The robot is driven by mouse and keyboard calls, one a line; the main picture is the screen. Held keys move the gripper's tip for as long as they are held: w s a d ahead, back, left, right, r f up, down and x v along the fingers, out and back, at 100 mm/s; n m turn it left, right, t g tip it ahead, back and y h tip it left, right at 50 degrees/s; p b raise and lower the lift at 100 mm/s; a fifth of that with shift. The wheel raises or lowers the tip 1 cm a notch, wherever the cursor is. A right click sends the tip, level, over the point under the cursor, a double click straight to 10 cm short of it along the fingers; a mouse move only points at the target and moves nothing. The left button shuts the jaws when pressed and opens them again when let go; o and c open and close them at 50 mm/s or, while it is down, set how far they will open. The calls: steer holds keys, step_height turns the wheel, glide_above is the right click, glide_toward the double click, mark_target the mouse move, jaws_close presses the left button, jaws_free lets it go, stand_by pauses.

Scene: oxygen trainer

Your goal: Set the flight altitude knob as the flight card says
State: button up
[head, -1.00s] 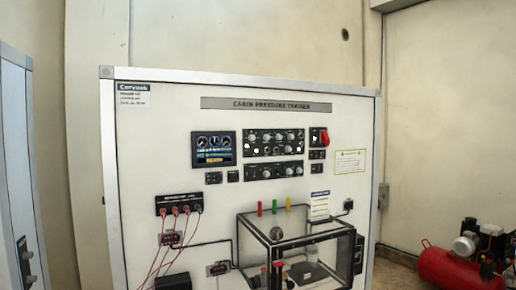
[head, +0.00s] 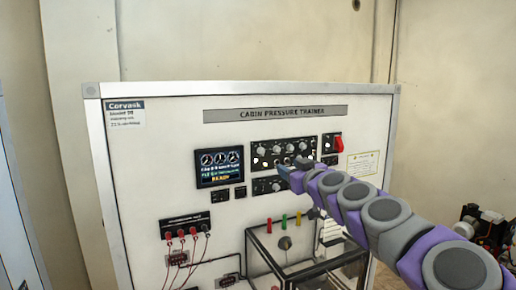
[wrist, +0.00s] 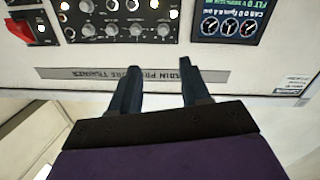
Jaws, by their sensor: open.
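The upper knob panel (head: 284,151), black with several grey knobs and lit lamps, is on the white trainer board. It also shows upside down in the wrist view (wrist: 118,30). A second knob panel (head: 267,186) sits below it, partly hidden by my arm. Labels are too small to tell which knob is flight altitude. My gripper (wrist: 161,62) is open and empty, its two dark fingers apart. In the head view my gripper (head: 291,174) overlaps the lower right of the panels. A white card (head: 331,232) is mostly behind my arm, its text unreadable.
A display with dials (head: 219,166) is left of the knobs. A red switch (head: 338,145) and a yellow-edged note (head: 363,164) are to the right. Below are a clear box (head: 272,262) and cable sockets (head: 185,226). A red compressor stands at far right.

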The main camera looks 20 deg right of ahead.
steer(key=p, duration=0.2)
glide_toward(263, 153)
steer(key=w, duration=0.3)
steer(key=shift+w+a, duration=0.25)
steer(key=shift+w, duration=1)
steer(key=shift+w+d+p, duration=0.2)
steer(key=shift+w+p, duration=0.1)
steer(key=shift+w, duration=0.3)
steer(key=shift+w+d+p, duration=0.2)
steer(key=shift+w+p, duration=0.1)
steer(key=shift+w, duration=0.3)
steer(key=shift+w+a, duration=0.2)
steer(key=shift+w, duration=0.05)
jaws_close()
